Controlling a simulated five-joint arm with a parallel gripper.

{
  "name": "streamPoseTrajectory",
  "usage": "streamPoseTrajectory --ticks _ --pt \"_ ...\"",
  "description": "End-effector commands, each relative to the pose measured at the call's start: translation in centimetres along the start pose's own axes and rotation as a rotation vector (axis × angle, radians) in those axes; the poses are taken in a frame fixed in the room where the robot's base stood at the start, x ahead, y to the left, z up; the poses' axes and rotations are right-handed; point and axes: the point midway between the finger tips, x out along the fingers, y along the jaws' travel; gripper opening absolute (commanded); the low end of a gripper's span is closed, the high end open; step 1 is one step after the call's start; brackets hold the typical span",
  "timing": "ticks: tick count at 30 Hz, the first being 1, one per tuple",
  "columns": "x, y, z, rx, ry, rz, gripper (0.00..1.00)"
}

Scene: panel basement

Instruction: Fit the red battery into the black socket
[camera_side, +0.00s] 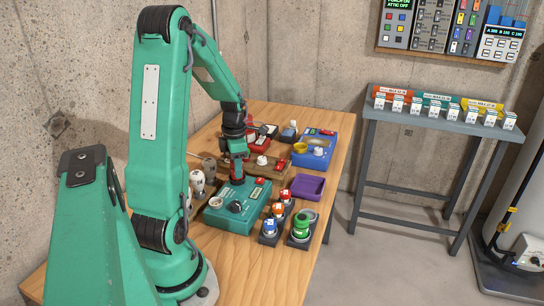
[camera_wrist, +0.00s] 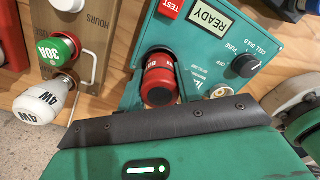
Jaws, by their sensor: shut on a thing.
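The red battery (camera_wrist: 161,77) has a dark end and shows in the wrist view against the edge of the teal tester (camera_wrist: 205,52), beside its READY display. In the side view the red battery (camera_side: 238,177) is under my gripper (camera_side: 238,161), above the back left part of the teal tester (camera_side: 236,220). A dark rim shows around the battery's far end in the wrist view. I cannot tell whether this is the black socket or how deep the battery sits.
White bulbs (camera_side: 197,183) stand left of the tester; a green 30A fuse (camera_wrist: 57,52) and a 4W bulb (camera_wrist: 42,104) show close in the wrist view. An empty purple tray (camera_side: 307,187), a blue box (camera_side: 317,150) and coloured parts (camera_side: 303,224) stand right of it.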

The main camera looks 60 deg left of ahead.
Motion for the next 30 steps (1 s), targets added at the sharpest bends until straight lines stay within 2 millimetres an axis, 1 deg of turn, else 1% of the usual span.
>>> streamPoseTrajectory --ticks 28,29,30 --pt "1.2 0.0 0.0 0.0 0.0 0.0 0.08" --pt "1.2 0.0 0.0 0.0 0.0 0.0 0.38" --pt "1.2 0.0 0.0 0.0 0.0 0.0 0.43"
